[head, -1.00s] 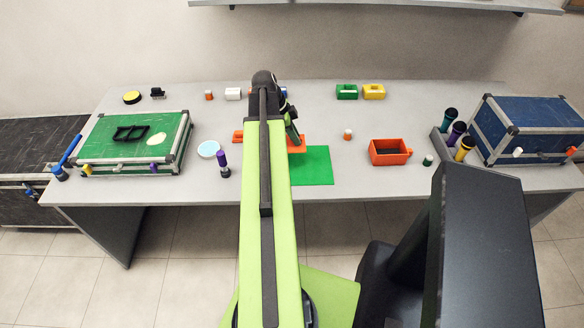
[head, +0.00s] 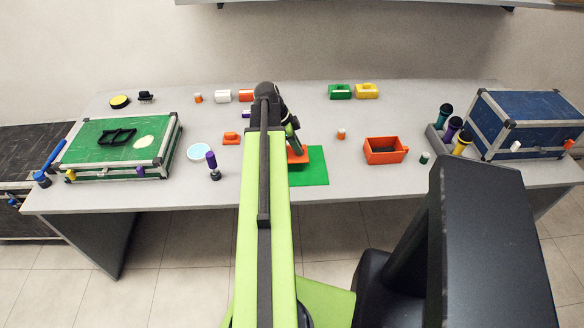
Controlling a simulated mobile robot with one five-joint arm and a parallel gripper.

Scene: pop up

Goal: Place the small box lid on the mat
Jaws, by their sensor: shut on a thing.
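The green mat (head: 312,174) lies flat on the table in the middle, partly hidden by my arm. An orange flat piece, apparently the small box lid (head: 300,158), is at the tip of my gripper (head: 293,148). My gripper is shut on it, though the arm hides much of the jaws. The lid overlaps the far left part of the mat in the picture; I cannot tell whether it touches the mat. An open orange box (head: 385,158) with a side tab stands to the right of the mat.
A small orange block (head: 231,139) and a purple-topped peg (head: 212,165) stand left of my arm. A green-topped case (head: 110,148) is at the far left, a blue case (head: 525,120) at the right. Table between mat and orange box is mostly clear.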

